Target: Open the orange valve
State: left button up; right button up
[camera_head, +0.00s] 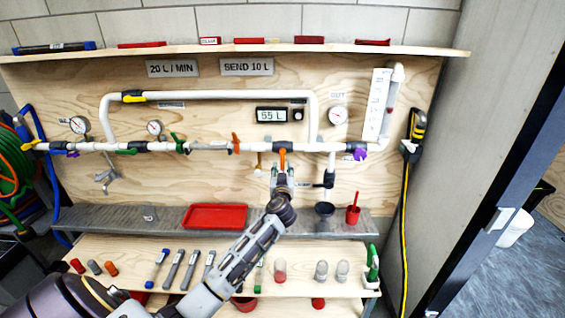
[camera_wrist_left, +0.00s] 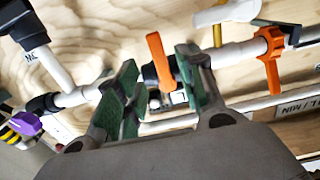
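Two orange valve handles show on the white pipe run of the wooden panel. One orange handle (camera_head: 283,157) hangs straight down at the pipe, just above my left gripper (camera_head: 283,177). In the left wrist view this orange handle (camera_wrist_left: 159,60) shows between the two green-padded fingers of my left gripper (camera_wrist_left: 160,88). The fingers are apart, with gaps on both sides of the handle; I cannot tell how deep it sits between them. The second orange handle (camera_head: 235,143) stands upright across the pipe further left; it also shows in the left wrist view (camera_wrist_left: 271,60). My right gripper is not in view.
A purple handle (camera_head: 360,154) is further right. A red tray (camera_head: 215,217) lies on the grey shelf below. A 55 L display (camera_head: 271,115) is above.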

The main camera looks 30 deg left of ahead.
aim_at(282, 162)
pick_arm(q)
jog(key=shift+p+x, duration=0.4)
jog(key=shift+x, duration=2.85)
jog(key=shift+c, duration=0.4)
grip_shut()
